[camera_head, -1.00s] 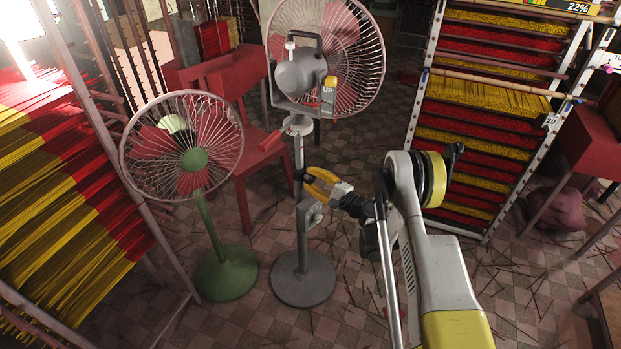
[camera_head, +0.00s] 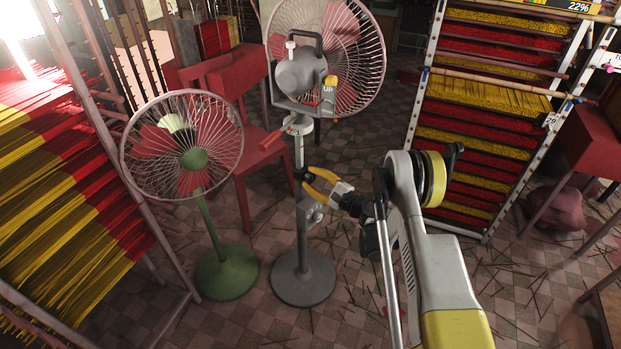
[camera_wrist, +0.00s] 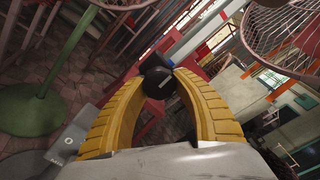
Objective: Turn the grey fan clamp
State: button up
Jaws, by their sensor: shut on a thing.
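The grey fan (camera_head: 302,72) stands at the centre of the head view, with a grey pole (camera_head: 302,240) and a round grey base (camera_head: 303,279). Its clamp is at mid-pole, and a black round knob (camera_wrist: 158,84) shows in the wrist view. My gripper (camera_head: 306,183) reaches in from the right at the pole. Its two yellow fingers also show in the wrist view (camera_wrist: 160,88), shut on the black knob from both sides. The fingers hide part of the clamp in the head view.
A green fan (camera_head: 195,159) stands close to the left of the grey fan. A red chair (camera_head: 243,160) is behind both. Racks of red and yellow incense sticks stand at left (camera_head: 60,190) and right (camera_head: 490,110). Loose sticks lie on the tiled floor at right.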

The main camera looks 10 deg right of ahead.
jog(key=o, duration=1.2)
jog(key=shift+r, duration=0.1)
notch_tip(320, 180, up, 10)
